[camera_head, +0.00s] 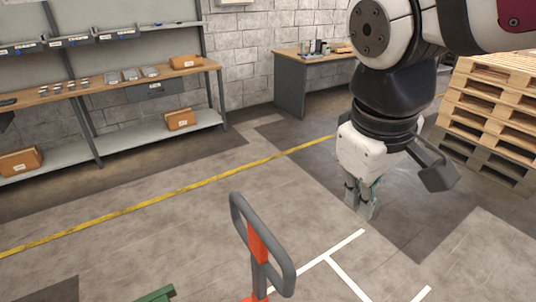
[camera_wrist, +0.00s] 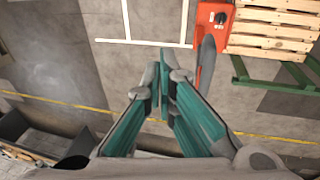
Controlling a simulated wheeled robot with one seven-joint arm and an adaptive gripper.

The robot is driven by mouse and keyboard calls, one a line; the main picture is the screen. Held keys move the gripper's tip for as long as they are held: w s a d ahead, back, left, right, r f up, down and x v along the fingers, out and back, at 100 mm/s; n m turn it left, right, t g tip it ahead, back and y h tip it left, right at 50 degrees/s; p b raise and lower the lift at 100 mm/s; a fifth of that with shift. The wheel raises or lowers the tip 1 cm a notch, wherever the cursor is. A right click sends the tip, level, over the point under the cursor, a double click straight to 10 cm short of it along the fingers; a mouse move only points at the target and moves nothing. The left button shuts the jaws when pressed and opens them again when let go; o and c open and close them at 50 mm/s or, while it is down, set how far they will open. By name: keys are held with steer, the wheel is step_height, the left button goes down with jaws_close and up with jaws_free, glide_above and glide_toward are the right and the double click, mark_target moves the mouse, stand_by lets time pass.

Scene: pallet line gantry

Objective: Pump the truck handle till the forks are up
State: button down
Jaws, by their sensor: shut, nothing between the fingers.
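The truck handle (camera_head: 258,242) is a grey loop with an orange middle, standing upright at the bottom centre of the head view. In the wrist view the handle (camera_wrist: 206,62) shows from above as a grey bar, with the orange truck body (camera_wrist: 213,16) beyond it. My gripper (camera_head: 364,208) points down over bare floor, right of the handle and apart from it. In the wrist view my gripper (camera_wrist: 167,72) has its fingertips together with nothing between them, left of the handle. The forks cannot be made out.
A wooden pallet (camera_wrist: 274,22) lies beside the truck body. A green frame (camera_wrist: 270,76) is on the floor near it. A tall pallet stack (camera_head: 492,105) stands at the right. A workbench (camera_head: 110,88) with shelves lines the left wall. Open floor with a yellow line (camera_head: 190,188) lies between.

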steer(key=w+a+f+n+h+b, duration=0.2)
steer(key=w+a+f+n+b, duration=0.25)
steer(key=a+f, duration=0.4)
steer(key=s+a+f+n+t+h+b, duration=0.1)
steer(key=a+f+n+t+h+b, duration=0.15)
steer(key=a+f+n, duration=0.7)
steer(key=s+a+f+n+t+h+b, duration=0.15)
steer(key=a+f+n+b, duration=0.35)
steer(key=a, duration=0.7)
steer(key=m+p, duration=0.1)
glide_toward(251, 258)
steer(key=a+f+x, duration=0.1)
steer(key=x, duration=0.4)
steer(key=shift+w+d+r+g, duration=0.25)
steer(key=shift+d+g, duration=0.15)
steer(key=shift+d, duration=0.3)
steer(key=shift+d, duration=0.1)
